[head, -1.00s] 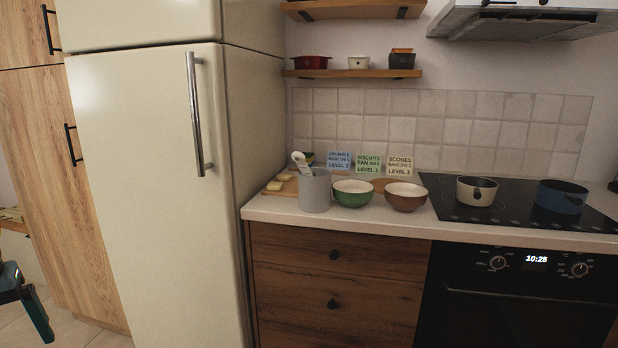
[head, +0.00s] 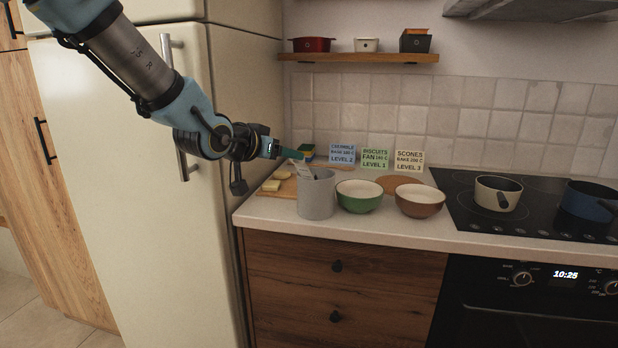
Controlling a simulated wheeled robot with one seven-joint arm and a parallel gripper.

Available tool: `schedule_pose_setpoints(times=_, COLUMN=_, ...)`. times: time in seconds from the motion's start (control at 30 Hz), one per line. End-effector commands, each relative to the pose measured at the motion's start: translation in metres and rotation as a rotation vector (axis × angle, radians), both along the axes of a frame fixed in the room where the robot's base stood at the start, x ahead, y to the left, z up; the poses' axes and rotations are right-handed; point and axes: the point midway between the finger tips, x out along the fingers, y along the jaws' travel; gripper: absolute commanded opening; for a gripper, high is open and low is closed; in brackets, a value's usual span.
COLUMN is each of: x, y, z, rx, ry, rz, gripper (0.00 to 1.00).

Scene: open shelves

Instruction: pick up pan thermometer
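A grey crock (head: 317,197) stands upright on the counter near its left end. A pale thin utensil (head: 303,170) leans up out of the crock's left side; its shape is too small to tell for sure whether it is the pan thermometer. My gripper (head: 292,154) reaches in from the upper left, and its green fingertips are at or just above the utensil's top end. I cannot tell whether they touch it, or whether the fingers are apart or closed. No other thermometer can be made out.
A green bowl (head: 358,197) and a brown bowl (head: 419,201) stand right of the crock. A wooden board (head: 285,189) with yellow pieces lies behind it. Recipe cards line the wall. The fridge (head: 252,110) rises close on the left. A cream pot (head: 497,193) sits on the hob.

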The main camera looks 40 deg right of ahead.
Motion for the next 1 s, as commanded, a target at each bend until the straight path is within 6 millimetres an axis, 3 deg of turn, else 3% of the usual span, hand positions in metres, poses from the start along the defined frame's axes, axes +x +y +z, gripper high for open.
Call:
schedule_pose_setpoints(times=0.13, x=0.006, y=-0.02, z=-0.009, rx=0.001, ry=0.003, rz=0.0, gripper=0.65)
schedule_pose_setpoints(times=0.43, x=0.012, y=-0.037, z=-0.018, rx=0.003, ry=0.004, rz=0.001, gripper=0.65)
schedule_pose_setpoints(times=0.7, x=0.022, y=-0.065, z=-0.034, rx=0.002, ry=0.002, rz=0.002, gripper=0.65)
schedule_pose_setpoints(times=1.0, x=0.025, y=-0.072, z=-0.04, rx=0.002, ry=0.001, rz=0.004, gripper=0.65)
